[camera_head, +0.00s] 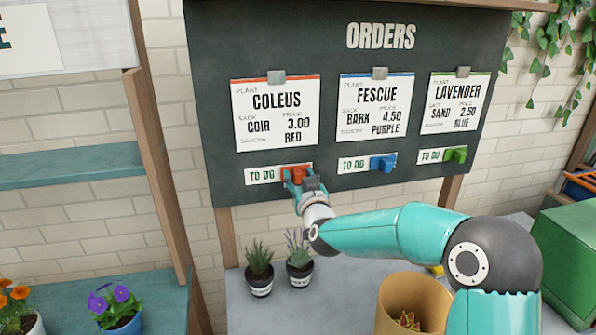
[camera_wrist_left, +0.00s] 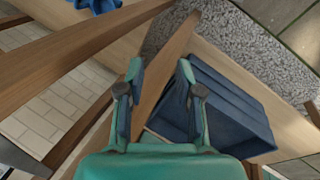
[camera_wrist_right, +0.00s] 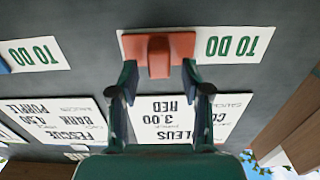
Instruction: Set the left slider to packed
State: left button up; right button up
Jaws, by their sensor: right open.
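The left slider has a red knob (camera_head: 297,172) on a red backing under the COLEUS card (camera_head: 276,115) of the orders board. Its visible label (camera_head: 264,175) reads TO DO, left of the knob in the head view. My right gripper (camera_head: 293,180) is at this knob. In the right wrist view the red knob (camera_wrist_right: 159,57) lies between the open fingertips of that gripper (camera_wrist_right: 159,70); I cannot tell whether they touch it. My left gripper (camera_wrist_left: 160,66) is open and empty in its wrist view, away from the board.
The blue slider (camera_head: 382,163) and green slider (camera_head: 455,155) also show TO DO. Two small potted plants (camera_head: 259,268) (camera_head: 300,262) and a tan container (camera_head: 413,305) stand below. A green box (camera_head: 565,265) is at right. A blue bin (camera_wrist_left: 235,110) is near my left gripper.

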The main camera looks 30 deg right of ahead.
jog(key=shift+w+d, duration=0.2)
jog(key=shift+w, duration=0.35)
grip_shut()
